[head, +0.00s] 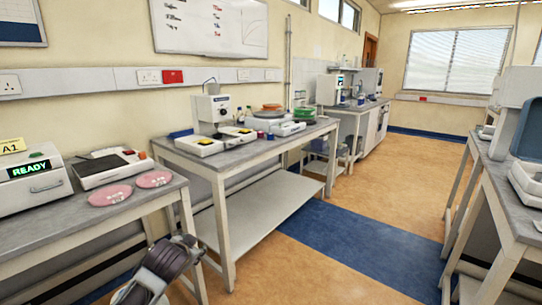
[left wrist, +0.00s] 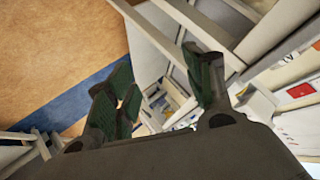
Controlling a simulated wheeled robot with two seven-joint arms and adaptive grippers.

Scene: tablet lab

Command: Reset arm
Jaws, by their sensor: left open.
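My left gripper (head: 168,265) is at the bottom of the head view, in front of the left bench and below its top. In the left wrist view my left gripper (left wrist: 160,88) shows its two dark green fingers spread apart, with nothing between them. It touches no object that I can see. My right gripper is in neither view.
The left bench (head: 60,226) holds a box reading READY (head: 32,182), a scale-like device (head: 100,168) and two pink dishes (head: 110,194). A second bench (head: 238,164) carries instruments. Another bench (head: 517,216) stands at right. The floor (head: 370,240) between is clear.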

